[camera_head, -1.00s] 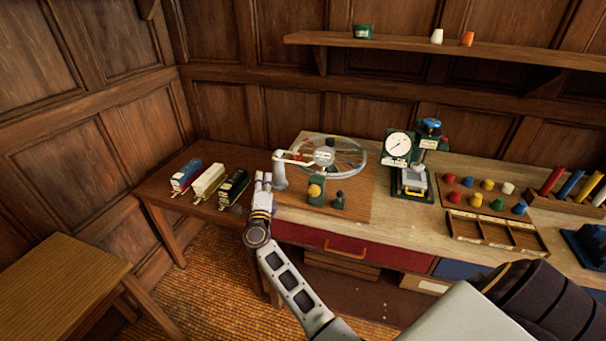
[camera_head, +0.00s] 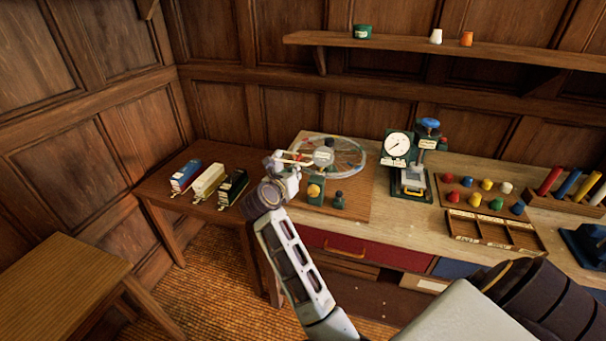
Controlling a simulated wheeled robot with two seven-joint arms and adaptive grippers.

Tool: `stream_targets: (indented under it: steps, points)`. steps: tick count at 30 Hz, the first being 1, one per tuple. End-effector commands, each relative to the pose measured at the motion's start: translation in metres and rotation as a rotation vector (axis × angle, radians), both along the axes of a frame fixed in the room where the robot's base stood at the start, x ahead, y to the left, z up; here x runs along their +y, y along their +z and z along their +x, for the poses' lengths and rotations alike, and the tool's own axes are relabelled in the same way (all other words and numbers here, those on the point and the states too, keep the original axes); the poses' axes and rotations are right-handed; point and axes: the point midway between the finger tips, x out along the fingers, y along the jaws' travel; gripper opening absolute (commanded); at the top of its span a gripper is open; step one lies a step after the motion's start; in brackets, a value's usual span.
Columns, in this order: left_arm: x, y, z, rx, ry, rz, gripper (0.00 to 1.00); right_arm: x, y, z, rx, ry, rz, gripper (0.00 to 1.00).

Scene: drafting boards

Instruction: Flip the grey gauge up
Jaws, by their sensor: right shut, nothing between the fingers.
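The grey gauge appears to be the pale grey piece with a thin arm (camera_head: 299,158) reaching level over the left side of the spoked wheel (camera_head: 345,150). My left gripper is not in view.
A green clamp with a yellow knob (camera_head: 314,191) and a small dark green knob (camera_head: 339,200) stand close right of the gripper. A dial stand (camera_head: 397,145) is further right. Toy wagons (camera_head: 208,181) sit on the left side table. The board's front right (camera_head: 361,211) is clear.

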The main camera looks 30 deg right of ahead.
Motion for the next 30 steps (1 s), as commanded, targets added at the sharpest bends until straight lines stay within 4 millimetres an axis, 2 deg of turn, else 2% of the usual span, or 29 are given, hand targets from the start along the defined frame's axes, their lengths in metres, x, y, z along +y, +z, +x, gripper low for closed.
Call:
stream_targets:
  steps: [6, 11, 30]
  points:
    - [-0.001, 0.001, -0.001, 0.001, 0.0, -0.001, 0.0, 0.007, 0.0, -0.014, -0.035, -0.035, 0.196, 0.0]
    - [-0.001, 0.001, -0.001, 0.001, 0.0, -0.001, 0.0, 0.011, -0.001, -0.019, -0.044, -0.044, 0.272, 0.0]
    - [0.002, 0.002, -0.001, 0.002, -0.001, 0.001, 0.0, 0.009, -0.003, -0.017, -0.045, -0.047, 0.288, 0.0]
